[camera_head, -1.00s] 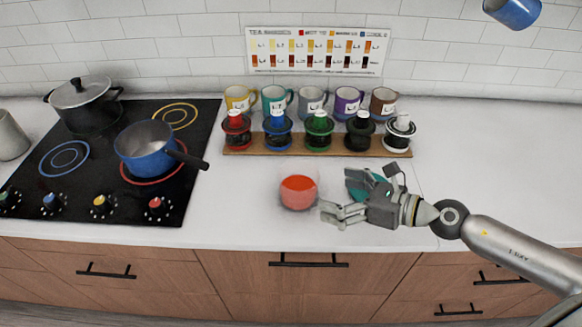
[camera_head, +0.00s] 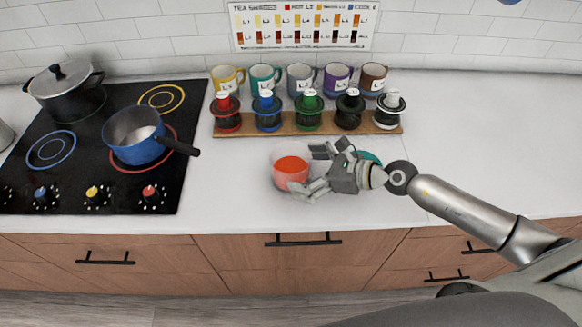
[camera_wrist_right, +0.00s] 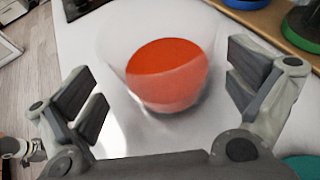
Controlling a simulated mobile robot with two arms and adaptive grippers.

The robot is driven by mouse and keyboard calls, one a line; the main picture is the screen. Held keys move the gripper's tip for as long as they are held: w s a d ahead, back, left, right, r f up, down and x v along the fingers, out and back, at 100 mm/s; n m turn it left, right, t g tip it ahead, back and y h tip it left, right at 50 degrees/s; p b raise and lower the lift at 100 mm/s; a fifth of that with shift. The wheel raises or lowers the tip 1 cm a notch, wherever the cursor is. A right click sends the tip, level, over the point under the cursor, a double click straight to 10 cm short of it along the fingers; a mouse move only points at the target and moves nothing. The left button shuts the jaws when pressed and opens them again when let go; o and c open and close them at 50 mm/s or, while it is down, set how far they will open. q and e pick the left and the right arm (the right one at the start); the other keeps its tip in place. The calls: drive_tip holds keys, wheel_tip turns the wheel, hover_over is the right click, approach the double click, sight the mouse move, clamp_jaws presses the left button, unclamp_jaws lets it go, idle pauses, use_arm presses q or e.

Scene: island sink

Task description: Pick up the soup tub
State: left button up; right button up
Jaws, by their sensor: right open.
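The soup tub (camera_head: 291,171) is a clear round tub with orange-red soup, upright on the white counter. My right gripper (camera_head: 312,170) is open at the tub's right side, with one finger toward its far side and one toward its near side. In the right wrist view the tub (camera_wrist_right: 165,75) sits between the two spread finger pads of the gripper (camera_wrist_right: 170,95), with a gap visible on each side. I cannot tell whether a finger touches it. My left gripper is not in view.
A teal item (camera_head: 369,157) lies partly hidden behind my right gripper. A wooden rack (camera_head: 290,129) with several tea brewers stands behind, with mugs (camera_head: 301,79) beyond. A blue pan (camera_head: 133,138) and black pot (camera_head: 66,90) sit on the stove (camera_head: 60,185). The counter's right side is clear.

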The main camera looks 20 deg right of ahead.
sight(291, 168)
drive_tip(key=p+x, duration=0.1)
drive_tip(key=x, duration=0.2)
drive_tip(key=shift+w+f, duration=0.2)
drive_tip(key=shift+w, duration=0.05)
drive_tip(key=shift+w+a+f, duration=0.15)
drive_tip(key=shift+a+f, duration=0.1)
drive_tip(key=shift+a, duration=0.05)
drive_tip(key=c, duration=0.9)
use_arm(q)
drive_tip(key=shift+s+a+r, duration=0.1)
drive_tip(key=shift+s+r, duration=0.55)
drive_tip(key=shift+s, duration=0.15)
use_arm(e)
drive_tip(key=shift+r, duration=0.25)
